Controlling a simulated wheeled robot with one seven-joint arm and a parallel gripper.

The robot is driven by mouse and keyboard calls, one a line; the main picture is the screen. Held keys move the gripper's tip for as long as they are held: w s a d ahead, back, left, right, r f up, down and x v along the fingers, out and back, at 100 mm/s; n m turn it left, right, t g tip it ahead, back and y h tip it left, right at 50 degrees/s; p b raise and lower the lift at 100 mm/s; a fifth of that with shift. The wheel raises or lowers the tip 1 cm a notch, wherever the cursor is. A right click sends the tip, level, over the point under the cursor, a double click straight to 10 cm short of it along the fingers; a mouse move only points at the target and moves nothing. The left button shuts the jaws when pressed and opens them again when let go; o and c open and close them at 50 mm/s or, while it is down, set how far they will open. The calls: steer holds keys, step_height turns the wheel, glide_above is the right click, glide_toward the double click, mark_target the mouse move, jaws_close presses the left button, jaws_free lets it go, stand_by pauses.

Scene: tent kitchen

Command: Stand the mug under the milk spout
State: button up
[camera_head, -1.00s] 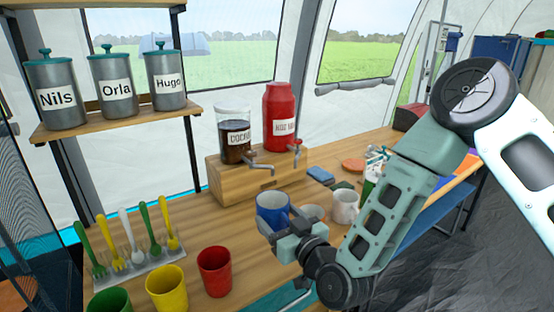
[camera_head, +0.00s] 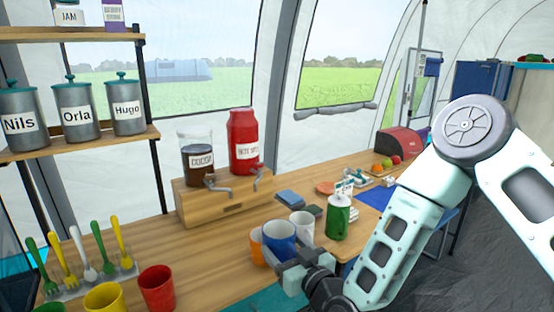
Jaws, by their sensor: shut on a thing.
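My gripper (camera_head: 294,268) is shut on a blue mug (camera_head: 279,237) with a pale inside, held upright at its near side. I cannot tell whether the mug's base touches the counter. A red canister (camera_head: 243,140) with a blurred label stands at the right on a wooden block (camera_head: 205,207). A glass jar of dark liquid labelled cocoa (camera_head: 197,165) stands left of it. A grey spout (camera_head: 258,180) points out below the red canister, and another (camera_head: 215,184) below the jar. The mug is in front and to the right of both spouts, apart from them.
An orange mug (camera_head: 257,248) and a white mug (camera_head: 301,224) are close beside the blue one. Red (camera_head: 157,290) and yellow (camera_head: 104,298) cups are at front left. Counter before the block is clear.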

steer(key=d+f+m+t+h, duration=0.1)
steer(key=d+f+m+h, duration=0.3)
steer(key=d, duration=0.6)
steer(key=d+f+t+h+p, duration=0.15)
steer(key=d+f, duration=0.35)
steer(key=d, duration=0.5)
steer(key=d+f+m+h+b, duration=0.15)
steer(key=d+f+h, duration=0.3)
steer(key=d, duration=0.65)
steer(key=s+f+y+p, duration=0.1)
steer(key=s+f, duration=0.2)
steer(key=s, duration=0.6)
steer(key=shift+a, duration=0.3)
steer(key=shift+s+a+f, duration=0.1)
steer(key=shift+f, duration=0.05)
steer(key=shift+d+m, duration=0.2)
steer(key=shift+m, duration=0.05)
steer(key=shift+a, duration=0.15)
